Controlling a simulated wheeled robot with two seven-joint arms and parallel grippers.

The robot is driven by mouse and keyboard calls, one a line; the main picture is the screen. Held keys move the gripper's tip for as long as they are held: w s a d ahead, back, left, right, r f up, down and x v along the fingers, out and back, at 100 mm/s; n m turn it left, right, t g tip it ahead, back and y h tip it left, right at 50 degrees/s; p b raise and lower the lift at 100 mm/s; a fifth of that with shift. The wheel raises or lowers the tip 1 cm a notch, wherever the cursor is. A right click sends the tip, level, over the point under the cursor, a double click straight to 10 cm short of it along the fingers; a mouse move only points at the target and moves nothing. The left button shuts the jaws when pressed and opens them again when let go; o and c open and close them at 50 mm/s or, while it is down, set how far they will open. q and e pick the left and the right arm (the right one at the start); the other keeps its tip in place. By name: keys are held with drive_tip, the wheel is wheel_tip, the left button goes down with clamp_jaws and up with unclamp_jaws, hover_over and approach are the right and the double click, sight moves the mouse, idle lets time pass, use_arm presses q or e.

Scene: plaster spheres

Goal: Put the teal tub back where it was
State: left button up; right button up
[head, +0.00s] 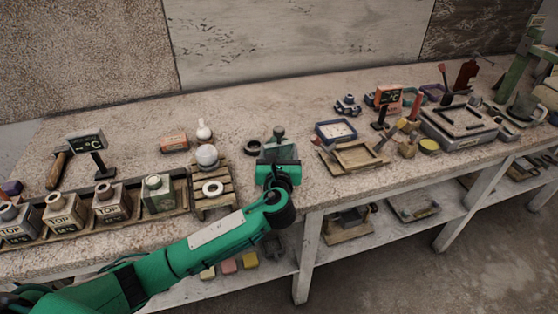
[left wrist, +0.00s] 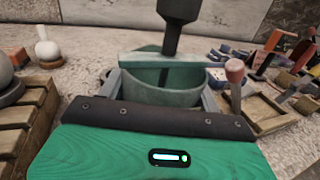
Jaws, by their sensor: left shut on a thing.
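The teal tub (left wrist: 165,85) is between the fingers of my left gripper (left wrist: 160,98) in the left wrist view, and the gripper is shut on it. In the head view the tub (head: 281,152) shows just beyond my left gripper (head: 278,168), near the front of the bench and right of the slatted wooden stand. A dark upright post (left wrist: 178,30) rises at the tub; I cannot tell whether it stands in it or behind it. A pale teal bar (left wrist: 170,60) crosses above the tub's opening. The tub's underside is hidden. My right gripper is not in view.
Wooden frames (head: 352,158) and tools crowd the right. Bare bench (head: 310,185) shows right of the gripper.

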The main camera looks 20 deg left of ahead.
use_arm(q)
wheel_tip(320, 180, down, 3)
drive_tip(key=shift+r, duration=0.1)
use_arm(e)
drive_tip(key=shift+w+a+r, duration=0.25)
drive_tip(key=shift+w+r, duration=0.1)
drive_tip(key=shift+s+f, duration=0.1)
use_arm(q)
drive_tip(key=o, duration=1.4)
drive_tip(key=shift+f, duration=0.2)
drive_tip(key=shift+o, duration=0.2)
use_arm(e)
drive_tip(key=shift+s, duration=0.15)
